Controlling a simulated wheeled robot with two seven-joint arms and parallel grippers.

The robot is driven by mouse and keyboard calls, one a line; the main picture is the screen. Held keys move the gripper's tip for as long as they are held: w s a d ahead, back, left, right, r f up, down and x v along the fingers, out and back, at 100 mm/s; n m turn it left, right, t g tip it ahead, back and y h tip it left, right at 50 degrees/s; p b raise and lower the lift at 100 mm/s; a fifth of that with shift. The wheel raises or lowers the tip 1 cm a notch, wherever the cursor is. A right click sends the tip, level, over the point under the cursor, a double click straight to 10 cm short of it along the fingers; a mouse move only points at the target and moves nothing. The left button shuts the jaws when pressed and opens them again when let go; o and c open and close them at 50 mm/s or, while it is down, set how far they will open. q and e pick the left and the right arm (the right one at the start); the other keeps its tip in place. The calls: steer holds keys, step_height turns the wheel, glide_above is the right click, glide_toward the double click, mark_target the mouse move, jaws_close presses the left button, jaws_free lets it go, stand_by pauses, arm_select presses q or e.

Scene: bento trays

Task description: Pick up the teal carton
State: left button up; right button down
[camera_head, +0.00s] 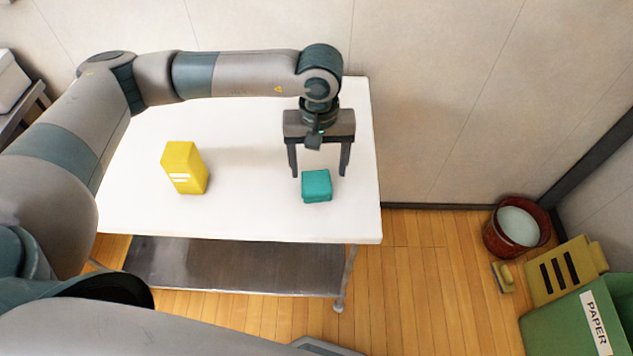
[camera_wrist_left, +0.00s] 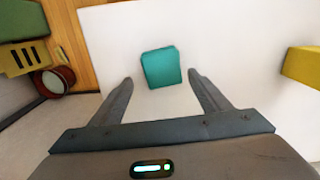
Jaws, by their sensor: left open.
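The teal carton (camera_head: 317,186) is a small box on the right part of the white table, near its front edge. It also shows in the left wrist view (camera_wrist_left: 160,67), just beyond and between the fingertips. My left gripper (camera_head: 319,174) is open and points down, above and slightly behind the carton in the head view. Its fingers (camera_wrist_left: 160,80) sit to either side of the carton's line in the wrist view, with nothing between them. I cannot tell whether a finger touches the carton. My right gripper is not in view.
A yellow carton (camera_head: 184,168) stands left on the white table (camera_head: 250,222). A metal shelf (camera_head: 235,264) lies below the tabletop. A red bucket (camera_head: 515,228) and a green paper bin (camera_head: 570,318) stand on the floor at right. The table between the cartons is clear.

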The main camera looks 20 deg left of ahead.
mark_target(317, 182)
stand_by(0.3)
arm_select(q)
steer(key=shift+s+f+p, duration=0.15)
steer(key=shift+f+p, duration=0.35)
steer(key=shift+p, duration=0.1)
steer(key=f+p, duration=0.1)
steer(key=f, duration=0.1)
steer(key=shift+s+a+f+p, duration=0.1)
steer(key=shift+s+f+p, duration=0.2)
steer(key=shift+f+p, duration=0.1)
steer(key=shift+f, duration=0.75)
steer(key=shift+c, duration=0.6)
steer(key=c, duration=1)
